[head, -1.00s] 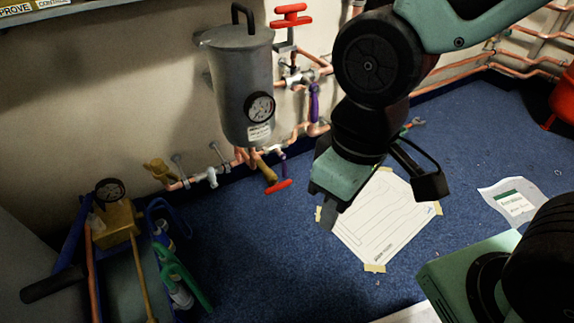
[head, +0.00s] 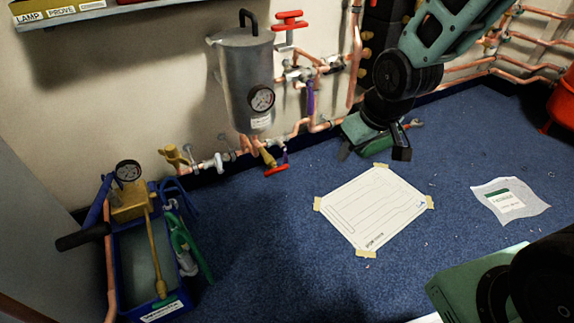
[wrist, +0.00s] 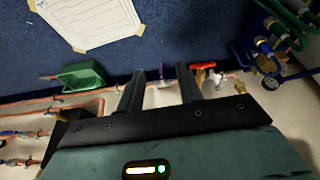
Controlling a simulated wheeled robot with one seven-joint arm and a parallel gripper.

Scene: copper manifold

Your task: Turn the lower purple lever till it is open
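The lower purple lever (head: 284,157) is small and sits low on the copper pipework, near a red handle (head: 276,169). In the wrist view the purple lever (wrist: 161,73) shows beyond and between my fingertips, apart from them. My gripper (head: 348,152) is to the right of the lever in the head view, near the wall and low over the floor. In the wrist view my gripper (wrist: 160,69) has its two fingers well apart with nothing held. A longer purple lever (head: 310,98) hangs upright higher on the pipes.
A grey tank with a gauge (head: 247,75) hangs left of the levers. A blue crate with a pump (head: 125,215) stands at the left. A green tray (wrist: 82,76) lies by the pipes. A taped sheet (head: 376,208) lies on the mostly clear blue carpet.

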